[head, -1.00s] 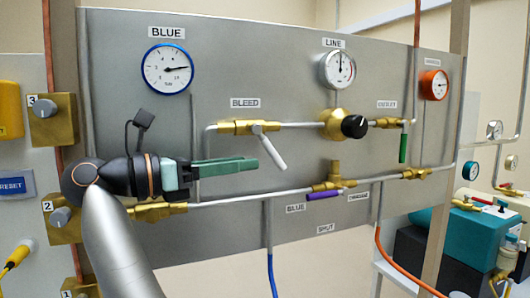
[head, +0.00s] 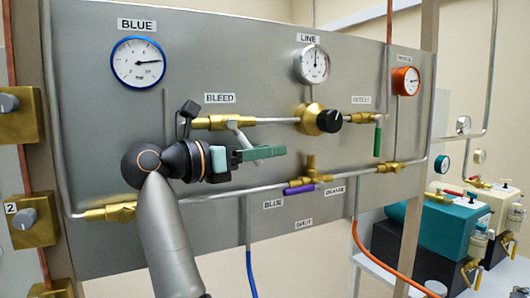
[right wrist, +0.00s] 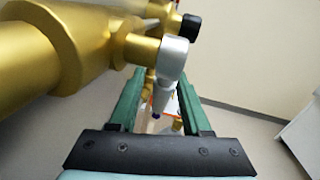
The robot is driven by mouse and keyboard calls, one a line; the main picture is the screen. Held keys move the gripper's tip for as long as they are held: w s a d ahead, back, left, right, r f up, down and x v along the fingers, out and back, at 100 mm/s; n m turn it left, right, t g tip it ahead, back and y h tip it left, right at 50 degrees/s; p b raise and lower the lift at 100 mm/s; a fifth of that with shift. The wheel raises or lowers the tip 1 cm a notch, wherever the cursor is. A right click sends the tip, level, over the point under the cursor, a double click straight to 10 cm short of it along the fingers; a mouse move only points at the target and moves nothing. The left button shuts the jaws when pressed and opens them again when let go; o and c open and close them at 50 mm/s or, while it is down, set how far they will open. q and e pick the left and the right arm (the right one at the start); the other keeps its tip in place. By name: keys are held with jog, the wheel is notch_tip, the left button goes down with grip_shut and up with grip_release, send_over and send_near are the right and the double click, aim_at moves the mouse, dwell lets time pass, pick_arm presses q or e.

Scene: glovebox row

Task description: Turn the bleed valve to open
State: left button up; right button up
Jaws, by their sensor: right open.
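The bleed valve is a brass body (head: 205,122) under the BLEED label, on the upper pipe of the grey panel. My right gripper (head: 262,153) has green fingers pointing right across the lever. In the right wrist view the lever (right wrist: 172,62) comes down between the two spread green fingers (right wrist: 158,102), with gaps on both sides. The right gripper is open and holds nothing. My left gripper is not in view.
A black knob (head: 329,121) and a green outlet lever (head: 377,142) are to the right on the same pipe. A purple lever (head: 299,189) is on the lower pipe (head: 270,191). A blue-rimmed gauge (head: 138,62) is above left.

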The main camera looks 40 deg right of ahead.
jog(key=shift+d, duration=0.1)
grip_shut()
dwell(0.3)
dwell(1.1)
